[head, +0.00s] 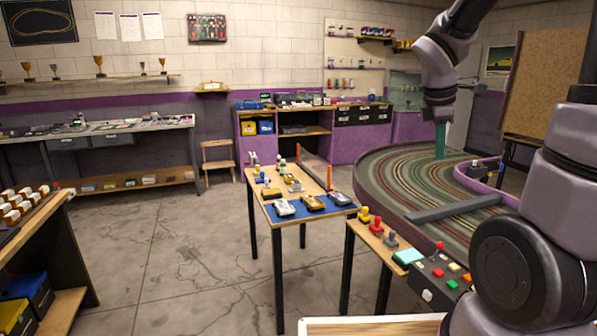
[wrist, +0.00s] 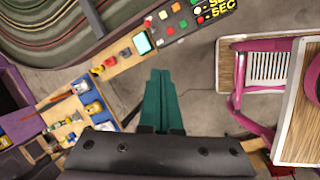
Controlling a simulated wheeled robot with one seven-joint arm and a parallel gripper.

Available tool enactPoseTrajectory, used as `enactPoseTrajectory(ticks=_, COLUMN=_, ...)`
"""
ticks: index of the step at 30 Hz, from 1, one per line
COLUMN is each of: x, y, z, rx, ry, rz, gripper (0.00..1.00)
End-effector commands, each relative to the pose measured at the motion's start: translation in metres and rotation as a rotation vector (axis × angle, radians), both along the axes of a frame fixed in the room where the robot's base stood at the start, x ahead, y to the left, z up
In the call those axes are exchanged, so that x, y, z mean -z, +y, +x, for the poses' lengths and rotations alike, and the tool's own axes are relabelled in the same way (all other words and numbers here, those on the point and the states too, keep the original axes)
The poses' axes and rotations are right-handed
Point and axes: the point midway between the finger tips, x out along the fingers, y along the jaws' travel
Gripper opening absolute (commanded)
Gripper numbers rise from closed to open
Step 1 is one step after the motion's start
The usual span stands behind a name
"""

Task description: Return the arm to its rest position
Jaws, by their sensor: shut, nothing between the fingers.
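My gripper (head: 440,139) hangs from my arm at the upper right of the head view, with its green fingers pointing down in front of the slot track. In the wrist view my gripper (wrist: 160,75) shows its two green fingers side by side, shut with nothing between them. It is held in the air and appears clear of any surface. My arm is raised and bent at the right of the head view.
A small table with toy cars (head: 322,213) stands at centre. The slot track (head: 385,190) curves at right, beside a narrow control shelf (head: 372,240) with coloured buttons and plungers. A workbench (head: 100,128) lines the left wall. Open concrete floor (head: 160,235) lies at left centre.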

Motion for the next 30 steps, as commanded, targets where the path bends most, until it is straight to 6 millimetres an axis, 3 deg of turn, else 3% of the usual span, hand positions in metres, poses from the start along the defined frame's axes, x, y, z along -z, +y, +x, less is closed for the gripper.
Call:
enactPoseTrajectory(ticks=1, x=-0.016, y=0.007, z=-0.015, rx=0.143, ry=-0.075, rz=0.080, gripper=0.00)
enactPoseTrajectory(ticks=6, x=-0.054, y=0.035, z=-0.059, rx=0.646, ry=-0.264, rz=0.389, gripper=0.00)
enactPoseTrajectory(ticks=12, x=-0.087, y=0.068, z=-0.106, rx=1.164, ry=-0.370, rz=0.764, gripper=0.00)
enactPoseTrajectory(ticks=15, x=-0.097, y=0.080, z=-0.122, rx=1.340, ry=-0.375, rz=0.901, gripper=0.00)
enactPoseTrajectory(ticks=21, x=-0.105, y=0.091, z=-0.136, rx=1.503, ry=-0.362, rz=1.029, gripper=0.00)
enactPoseTrajectory(ticks=30, x=-0.105, y=0.091, z=-0.136, rx=1.503, ry=-0.362, rz=1.029, gripper=0.00)
